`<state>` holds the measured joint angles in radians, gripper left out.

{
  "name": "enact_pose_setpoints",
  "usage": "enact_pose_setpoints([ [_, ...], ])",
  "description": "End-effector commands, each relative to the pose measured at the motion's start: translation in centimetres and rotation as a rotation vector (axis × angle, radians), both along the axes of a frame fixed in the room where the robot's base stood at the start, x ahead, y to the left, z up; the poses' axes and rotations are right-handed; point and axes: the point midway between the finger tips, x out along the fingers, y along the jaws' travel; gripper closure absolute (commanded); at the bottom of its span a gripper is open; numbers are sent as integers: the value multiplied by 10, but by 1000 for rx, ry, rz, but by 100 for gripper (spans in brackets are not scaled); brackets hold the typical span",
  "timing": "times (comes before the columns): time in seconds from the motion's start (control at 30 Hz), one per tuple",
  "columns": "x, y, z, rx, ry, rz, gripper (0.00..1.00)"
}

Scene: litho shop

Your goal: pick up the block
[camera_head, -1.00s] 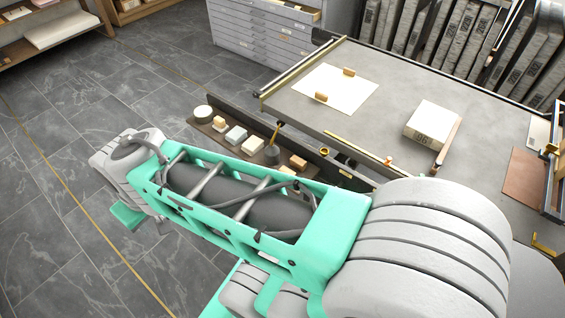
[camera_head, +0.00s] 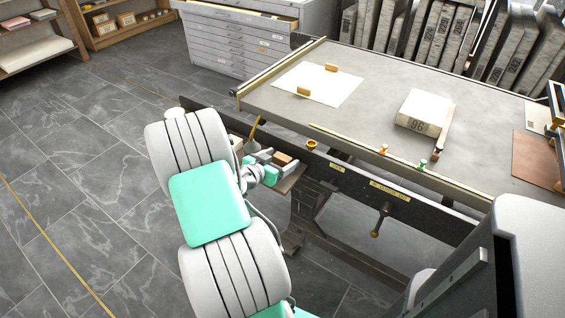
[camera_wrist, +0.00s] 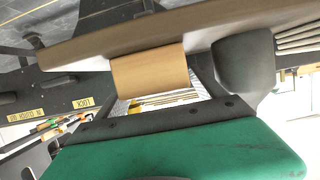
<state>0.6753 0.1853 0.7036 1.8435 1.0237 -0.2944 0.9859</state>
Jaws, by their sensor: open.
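A small tan wooden block (camera_head: 283,159) lies on the narrow shelf (camera_head: 291,180) along the near side of the press table. My gripper (camera_head: 272,165) is open and right at this block, low beside the shelf. In the wrist view, the tan block (camera_wrist: 150,72) shows large and close, just beyond the green body of my gripper. One dark finger (camera_wrist: 245,65) is to the right of the block. Whether the fingers touch the block cannot be told. My arm hides most of the shelf's left part.
The press table (camera_head: 370,85) stands just behind the shelf, with a paper sheet (camera_head: 320,87) and a pale block marked 96 (camera_head: 423,107). A brass-coloured cup (camera_head: 311,144) is right of my gripper. A handle (camera_head: 380,219) hangs from the table's side. Tiled floor is clear at left.

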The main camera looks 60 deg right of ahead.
Motion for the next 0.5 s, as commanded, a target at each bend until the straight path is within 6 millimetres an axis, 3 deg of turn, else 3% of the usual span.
enact_pose_setpoints([
  [0.1, -2, -13, -6, 1, 0, -1, 20],
  [0.3, -2, -14, -6, 1, 0, 1, 20],
  [0.5, -2, -14, -6, 1, 0, 1, 36],
])
